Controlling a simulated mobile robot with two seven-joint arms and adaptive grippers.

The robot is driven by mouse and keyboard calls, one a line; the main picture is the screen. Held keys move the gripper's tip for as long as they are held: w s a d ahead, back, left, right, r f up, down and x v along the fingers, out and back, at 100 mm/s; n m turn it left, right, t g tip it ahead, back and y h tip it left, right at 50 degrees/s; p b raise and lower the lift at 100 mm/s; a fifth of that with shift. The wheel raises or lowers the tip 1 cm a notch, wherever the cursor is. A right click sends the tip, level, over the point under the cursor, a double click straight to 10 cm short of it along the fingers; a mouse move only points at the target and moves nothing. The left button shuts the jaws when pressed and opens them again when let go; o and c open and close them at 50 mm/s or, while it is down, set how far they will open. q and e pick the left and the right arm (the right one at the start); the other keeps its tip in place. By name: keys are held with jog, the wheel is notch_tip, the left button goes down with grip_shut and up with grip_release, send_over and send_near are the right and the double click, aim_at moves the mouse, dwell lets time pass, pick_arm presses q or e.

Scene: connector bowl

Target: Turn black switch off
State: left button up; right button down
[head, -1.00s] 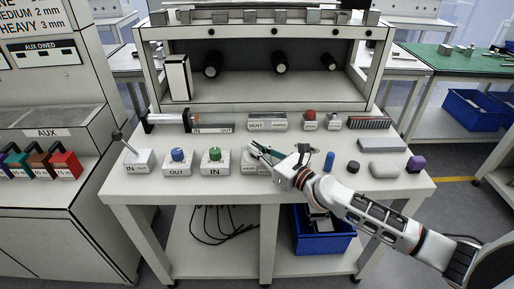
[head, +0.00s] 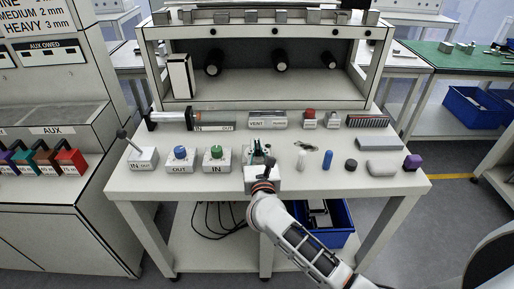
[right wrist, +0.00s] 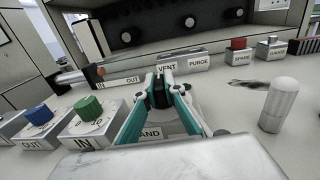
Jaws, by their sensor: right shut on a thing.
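My right gripper (head: 259,158) is over a small white switch box at the front middle of the table, right of the IN box. In the right wrist view its teal-lined fingers (right wrist: 158,92) are closed around a dark upright piece, which looks like the black switch (right wrist: 158,84). The box front (right wrist: 150,132) shows a partly hidden label ending in "AND". The fingers hide most of the switch, so its setting cannot be read. My left gripper is not in view.
Left of the gripper stand the green-knob IN box (head: 216,160), the blue-knob OUT box (head: 180,160) and a lever box (head: 142,158). The VENT/PURGE box (head: 268,121) is behind. A blue cylinder (head: 327,160) and black knob (head: 350,165) stand to the right.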

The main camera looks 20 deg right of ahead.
jog(key=shift+m+h, duration=0.4)
jog(key=shift+h, duration=0.2)
jog(key=c, duration=2.1)
grip_release()
jog(key=shift+c, duration=0.2)
jog(key=v, duration=1.2)
jog(key=shift+r, duration=0.15)
jog(key=shift+s, duration=0.1)
